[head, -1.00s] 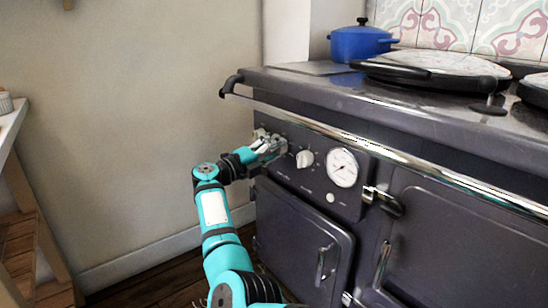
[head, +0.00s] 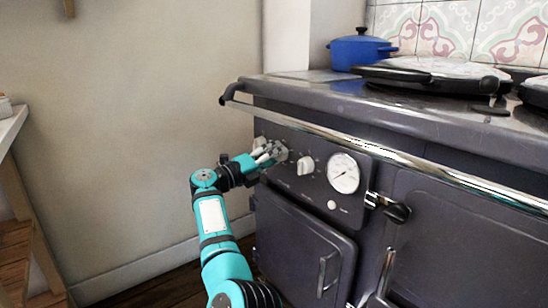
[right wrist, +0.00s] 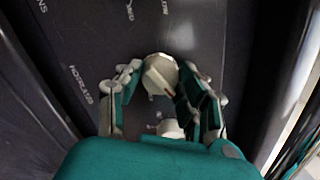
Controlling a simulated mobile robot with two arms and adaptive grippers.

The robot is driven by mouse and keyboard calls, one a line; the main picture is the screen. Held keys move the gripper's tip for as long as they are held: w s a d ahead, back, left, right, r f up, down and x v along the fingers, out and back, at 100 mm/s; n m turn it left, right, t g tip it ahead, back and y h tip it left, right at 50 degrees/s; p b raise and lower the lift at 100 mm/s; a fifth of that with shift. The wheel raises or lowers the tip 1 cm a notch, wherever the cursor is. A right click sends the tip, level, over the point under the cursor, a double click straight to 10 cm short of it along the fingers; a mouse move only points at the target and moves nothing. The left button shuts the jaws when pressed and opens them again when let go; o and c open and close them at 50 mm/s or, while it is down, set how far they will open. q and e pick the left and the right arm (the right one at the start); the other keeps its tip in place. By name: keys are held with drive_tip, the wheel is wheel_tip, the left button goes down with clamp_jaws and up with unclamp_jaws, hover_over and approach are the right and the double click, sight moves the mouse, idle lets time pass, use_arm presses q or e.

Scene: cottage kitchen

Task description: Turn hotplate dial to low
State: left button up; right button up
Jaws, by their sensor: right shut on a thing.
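The hotplate dial (right wrist: 158,72) is a white round knob with a raised grip bar and a small reddish mark, on the dark front panel of the stove. My right gripper (right wrist: 152,84) is shut on it, one finger on each side, in the right wrist view. In the head view my right gripper (head: 268,153) is at the left end of the control panel (head: 321,193) and mostly hides this dial. Lettering lies around the dial, partly readable; I cannot tell which mark the dial points to. My left gripper is not in view.
Another white knob (head: 306,165) and a round white gauge (head: 343,173) sit to the right on the panel. A chrome rail (head: 330,131) runs above it. A blue pot (head: 357,48) and lidded hotplates (head: 430,70) are on top. Open floor lies left of the stove.

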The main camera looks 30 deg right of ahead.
drive_tip(key=o, duration=1.1)
drive_tip(key=shift+f, duration=0.1)
drive_tip(key=shift+o, duration=0.2)
drive_tip(key=s+a, duration=0.1)
drive_tip(key=a, duration=0.6)
drive_tip(key=shift+a+f, duration=0.25)
drive_tip(key=shift+f, duration=0.1)
